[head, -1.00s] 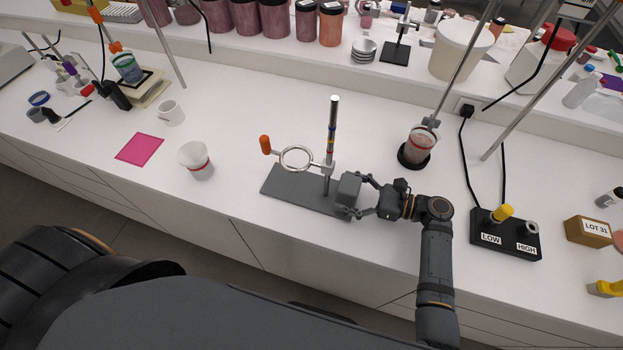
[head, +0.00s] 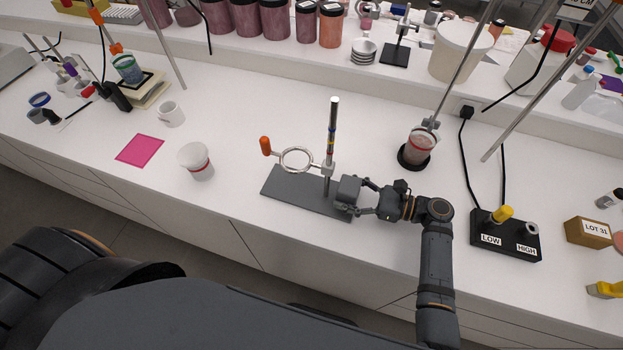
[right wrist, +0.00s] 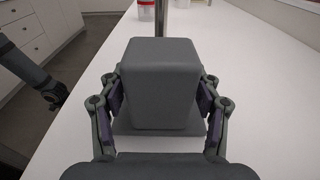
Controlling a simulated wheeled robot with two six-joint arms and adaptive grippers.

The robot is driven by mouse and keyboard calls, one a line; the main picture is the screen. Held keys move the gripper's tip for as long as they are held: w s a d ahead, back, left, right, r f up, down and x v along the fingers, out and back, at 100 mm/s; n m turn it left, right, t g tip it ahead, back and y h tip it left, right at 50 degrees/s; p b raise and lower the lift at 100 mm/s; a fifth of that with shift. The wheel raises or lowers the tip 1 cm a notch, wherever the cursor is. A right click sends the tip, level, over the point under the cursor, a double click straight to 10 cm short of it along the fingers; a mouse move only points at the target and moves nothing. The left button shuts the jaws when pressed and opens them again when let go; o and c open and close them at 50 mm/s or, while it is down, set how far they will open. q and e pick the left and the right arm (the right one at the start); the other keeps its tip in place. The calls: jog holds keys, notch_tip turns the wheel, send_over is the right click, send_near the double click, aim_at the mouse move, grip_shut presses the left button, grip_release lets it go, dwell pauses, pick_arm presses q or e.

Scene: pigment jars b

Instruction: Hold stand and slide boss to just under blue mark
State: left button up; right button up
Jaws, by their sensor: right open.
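The stand has a flat grey base plate (head: 290,190), an upright dark rod (head: 333,115) with coloured bands, and a grey block (head: 348,189) on the plate's right end. The boss (head: 327,169) sits low on the rod, below the bands. My left gripper (right wrist: 54,96) appears only at the left edge of the right wrist view, too small to read.
A white cup with a red band (head: 196,161) and a pink square (head: 140,149) lie left of the stand. A jar on a dark round base (head: 417,150) stands behind right. A LOW/HIGH box (head: 505,236) is farther right. The counter's front edge is close.

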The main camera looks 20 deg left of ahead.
jog(key=c, duration=1.2)
